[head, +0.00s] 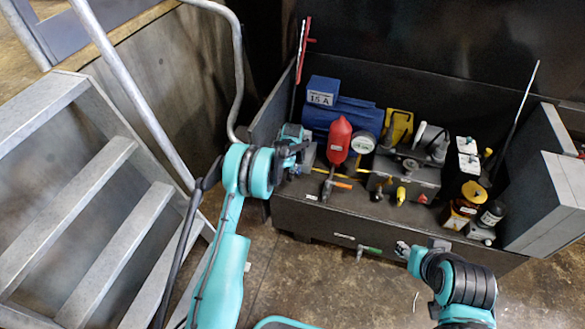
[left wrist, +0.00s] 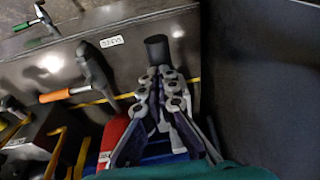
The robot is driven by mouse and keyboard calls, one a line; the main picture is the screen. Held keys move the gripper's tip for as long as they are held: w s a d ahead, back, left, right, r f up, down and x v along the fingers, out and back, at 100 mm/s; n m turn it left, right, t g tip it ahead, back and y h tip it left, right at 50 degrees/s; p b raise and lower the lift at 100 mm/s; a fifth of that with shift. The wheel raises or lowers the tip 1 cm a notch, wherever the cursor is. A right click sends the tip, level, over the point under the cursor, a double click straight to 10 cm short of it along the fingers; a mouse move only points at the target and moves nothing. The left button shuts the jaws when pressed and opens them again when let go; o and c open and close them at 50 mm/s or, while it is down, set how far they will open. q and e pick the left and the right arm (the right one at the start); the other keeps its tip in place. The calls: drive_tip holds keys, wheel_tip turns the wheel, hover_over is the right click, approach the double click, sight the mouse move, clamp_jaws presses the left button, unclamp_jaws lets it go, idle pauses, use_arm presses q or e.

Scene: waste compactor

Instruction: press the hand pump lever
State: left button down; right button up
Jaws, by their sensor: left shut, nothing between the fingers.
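My left gripper (head: 297,158) is over the left end of the open dark cabinet (head: 400,225), beside the red cylinder (head: 338,140). In the left wrist view the gripper (left wrist: 160,78) is shut and empty. A black cylindrical grip (left wrist: 157,48) shows just beyond its fingertips; it looks like the end of the pump lever, but I cannot tell whether they touch. The rest of that lever is hidden behind the fingers. My right gripper (head: 404,249) is low at the cabinet's front, small and partly hidden by its arm.
A blue motor (head: 345,112), gauge (head: 363,143) and bottles (head: 465,200) crowd the cabinet. Metal stairs (head: 90,190) with a handrail stand left.

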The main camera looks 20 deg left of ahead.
use_arm(q)
drive_tip(key=shift+s+d+f, duration=0.1)
drive_tip(key=shift+s+f, duration=0.2)
drive_tip(key=shift+f, duration=0.1)
drive_tip(key=shift+w+d+r+p, duration=0.1)
drive_tip(key=shift+r+p, duration=0.3)
drive_tip(key=shift+r, duration=0.2)
drive_tip(key=s+p+v, duration=0.1)
drive_tip(key=p+v, duration=0.1)
drive_tip(key=v, duration=0.4)
drive_tip(key=s+a+p+v, duration=0.1)
drive_tip(key=s+p+v, duration=0.1)
drive_tip(key=v, duration=0.4)
drive_tip(key=shift+d+p, duration=0.5)
drive_tip(key=shift+p, duration=0.05)
